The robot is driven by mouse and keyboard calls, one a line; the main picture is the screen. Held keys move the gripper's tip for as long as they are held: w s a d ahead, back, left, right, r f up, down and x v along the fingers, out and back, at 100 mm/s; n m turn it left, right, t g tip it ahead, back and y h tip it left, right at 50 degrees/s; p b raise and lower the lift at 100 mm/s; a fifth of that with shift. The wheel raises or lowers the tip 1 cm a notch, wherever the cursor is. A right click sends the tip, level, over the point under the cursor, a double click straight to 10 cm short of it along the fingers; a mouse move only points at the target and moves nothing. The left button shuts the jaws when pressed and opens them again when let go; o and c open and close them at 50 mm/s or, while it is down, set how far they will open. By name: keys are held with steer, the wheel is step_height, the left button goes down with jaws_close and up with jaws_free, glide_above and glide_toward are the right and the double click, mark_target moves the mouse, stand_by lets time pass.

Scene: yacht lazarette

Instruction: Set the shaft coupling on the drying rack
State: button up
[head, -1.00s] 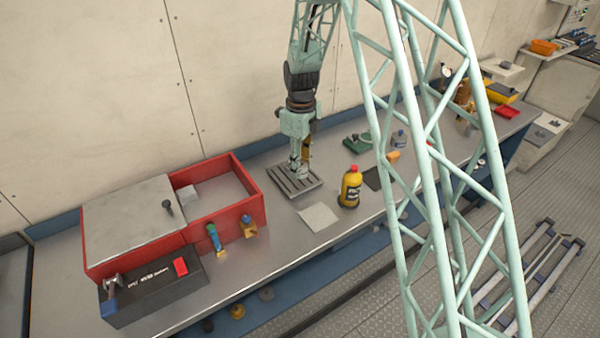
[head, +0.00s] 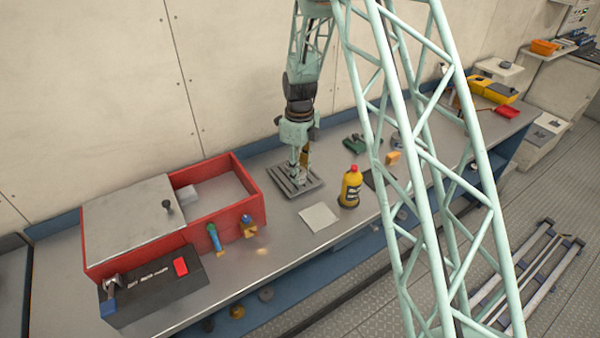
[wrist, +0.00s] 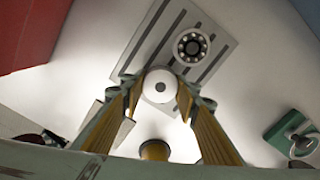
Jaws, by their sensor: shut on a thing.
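A pale, round metal piece with a small dark centre, which I take for the shaft coupling (wrist: 161,86), sits between my gripper's fingertips (wrist: 160,100) in the wrist view. The fingers are shut on its sides. The drying rack (wrist: 148,48) is a grey slotted plate beyond it, and a dark ring-shaped part with several pale dots (wrist: 190,46) rests there. In the head view my gripper (head: 300,174) points down over the rack (head: 280,184). Whether the held piece touches the rack cannot be told.
A red open bin (head: 230,213) stands left of the rack, with a black case (head: 150,293) in front. A green part (head: 355,143) is behind right.

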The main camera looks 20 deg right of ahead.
steer(key=shift+f, duration=0.15)
steer(key=o, duration=1)
step_height(320, 180, up, 12)
steer(key=shift+r+p, duration=0.15)
steer(key=shift+p, duration=0.15)
steer(key=shift+s, duration=0.1)
stand_by(0.8)
